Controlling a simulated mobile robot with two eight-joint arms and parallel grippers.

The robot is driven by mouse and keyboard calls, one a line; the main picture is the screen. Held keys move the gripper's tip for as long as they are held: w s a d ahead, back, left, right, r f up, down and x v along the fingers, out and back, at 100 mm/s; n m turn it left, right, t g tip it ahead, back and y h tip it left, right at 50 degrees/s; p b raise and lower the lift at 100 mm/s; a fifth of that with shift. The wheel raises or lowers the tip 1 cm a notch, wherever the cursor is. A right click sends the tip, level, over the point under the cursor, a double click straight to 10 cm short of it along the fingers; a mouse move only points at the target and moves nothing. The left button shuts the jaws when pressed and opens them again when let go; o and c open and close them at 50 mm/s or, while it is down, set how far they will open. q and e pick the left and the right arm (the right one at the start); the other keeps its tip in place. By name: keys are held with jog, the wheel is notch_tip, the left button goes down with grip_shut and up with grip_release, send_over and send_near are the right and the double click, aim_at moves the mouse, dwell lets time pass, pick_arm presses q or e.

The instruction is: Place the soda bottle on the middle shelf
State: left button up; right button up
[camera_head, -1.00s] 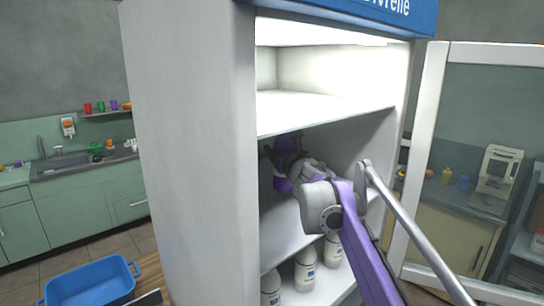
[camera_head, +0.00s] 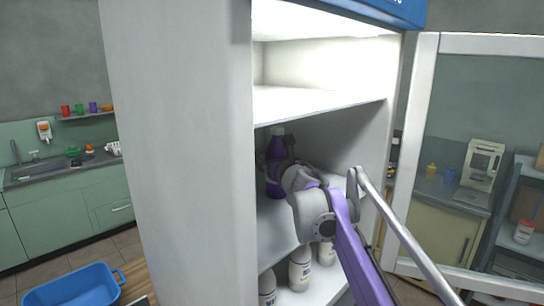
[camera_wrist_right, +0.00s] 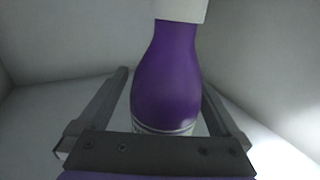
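The purple soda bottle (camera_head: 276,148) stands upright on the middle shelf (camera_head: 275,225) of the white cabinet, near its left wall. The right wrist view shows the bottle (camera_wrist_right: 167,75) close up, with a pale cap and its lower part hidden behind my gripper's base. My right gripper (camera_head: 284,172) reaches into the middle compartment at the bottle. In the wrist view its two fingers (camera_wrist_right: 166,92) are spread on either side of the bottle, with narrow gaps showing beside it. My left gripper is not in view.
The upper shelf (camera_head: 310,100) is close above my right gripper. Several white bottles (camera_head: 300,268) stand on the shelf below. The glass door (camera_head: 475,150) is open at the right, and a slanted pale bar (camera_head: 400,237) runs beside my right arm.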

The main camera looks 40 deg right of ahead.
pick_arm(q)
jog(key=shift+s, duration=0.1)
pick_arm(e)
jog(key=shift+s+r, duration=0.15)
jog(key=shift+s, duration=0.05)
jog(key=shift+s+a, duration=0.15)
jog(key=shift+s, duration=0.2)
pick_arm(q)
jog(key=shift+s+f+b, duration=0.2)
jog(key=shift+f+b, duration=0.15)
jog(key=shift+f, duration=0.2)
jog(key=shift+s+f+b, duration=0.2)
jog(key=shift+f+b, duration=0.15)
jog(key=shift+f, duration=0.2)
pick_arm(e)
jog(key=v, duration=1.1)
